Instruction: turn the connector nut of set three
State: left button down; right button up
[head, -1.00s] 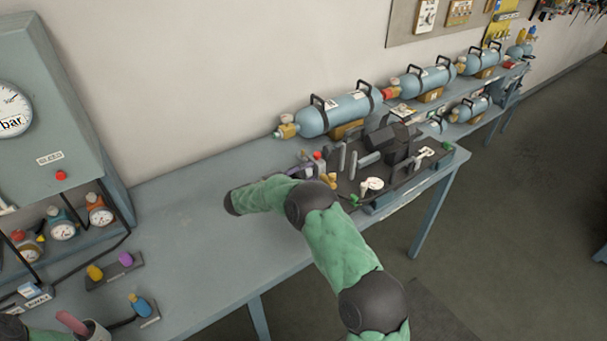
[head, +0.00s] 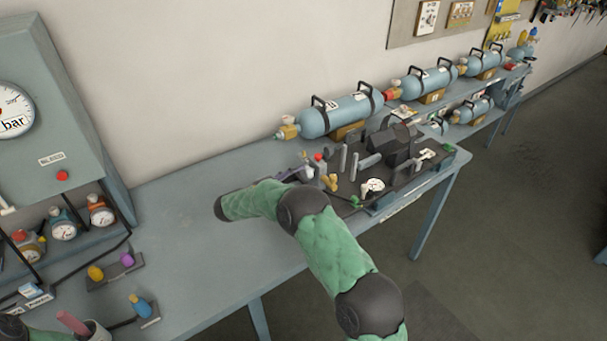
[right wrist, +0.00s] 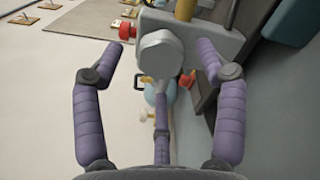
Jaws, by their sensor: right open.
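My right gripper (head: 290,173) is partly hidden behind my green arm at the left end of the dark fixture plate in the head view. In the right wrist view my right gripper (right wrist: 158,58) shows purple jointed fingers spread open. A rounded grey part (right wrist: 161,48) lies between the fingertips, in front of a grey block (right wrist: 215,45). I see a gap to the fingers on both sides; contact with the lower finger cannot be told. I cannot tell whether this part is the connector nut of set three. My left gripper is not in view.
Blue cylinders (head: 340,114) with black handles lie along the wall. A dark fixture (head: 395,147) stands right of the gripper. A red knob (right wrist: 129,30) juts from the block's left side. A gauge cabinet (head: 60,120) stands at left. The bench (head: 190,220) is clear between.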

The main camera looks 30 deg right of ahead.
jog(key=a, duration=0.8)
jog(key=shift+s+a, duration=0.3)
jog(key=shift+a, duration=0.05)
